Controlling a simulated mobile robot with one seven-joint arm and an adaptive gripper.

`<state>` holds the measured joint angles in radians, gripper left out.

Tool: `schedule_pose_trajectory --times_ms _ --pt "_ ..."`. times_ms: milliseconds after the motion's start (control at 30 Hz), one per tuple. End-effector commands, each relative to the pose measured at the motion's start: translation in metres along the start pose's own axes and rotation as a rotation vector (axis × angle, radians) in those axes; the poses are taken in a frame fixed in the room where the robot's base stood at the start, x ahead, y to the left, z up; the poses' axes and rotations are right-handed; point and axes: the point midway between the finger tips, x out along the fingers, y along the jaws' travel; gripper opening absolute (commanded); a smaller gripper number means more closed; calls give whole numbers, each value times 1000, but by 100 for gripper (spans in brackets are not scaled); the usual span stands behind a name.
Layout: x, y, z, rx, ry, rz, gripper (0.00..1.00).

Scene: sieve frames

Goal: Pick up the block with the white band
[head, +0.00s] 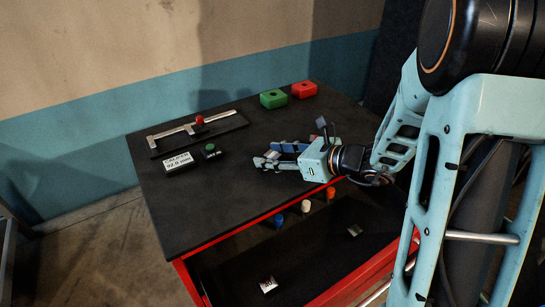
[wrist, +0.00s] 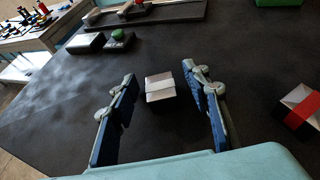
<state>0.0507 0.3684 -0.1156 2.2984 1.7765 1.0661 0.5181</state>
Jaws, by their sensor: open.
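In the wrist view a small pale metallic block (wrist: 160,87) with a whitish band across it sits on the dark tabletop (wrist: 60,100). My gripper (wrist: 160,88) is open, with one blue-padded finger on each side of this block and a visible gap to each. In the head view my gripper (head: 272,156) is low over the tabletop, pointing left; I cannot clearly make out the block there. A similar block with a red band (wrist: 300,106) lies right of the right finger in the wrist view.
A caliper on a dark base (head: 200,127), a label plate (head: 178,170) and a green-buttoned box (head: 211,151) are to the left. Green (head: 273,98) and red (head: 304,89) blocks stand at the back. The open drawer (head: 230,275) in front holds small pieces.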

Motion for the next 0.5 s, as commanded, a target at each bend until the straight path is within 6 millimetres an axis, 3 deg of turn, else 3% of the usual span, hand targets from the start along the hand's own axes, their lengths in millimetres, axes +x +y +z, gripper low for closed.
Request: schedule_pose_trajectory --times_ms 133,500 --pt "0 0 0 0 0 0 42" --pt "0 0 0 0 0 0 2"
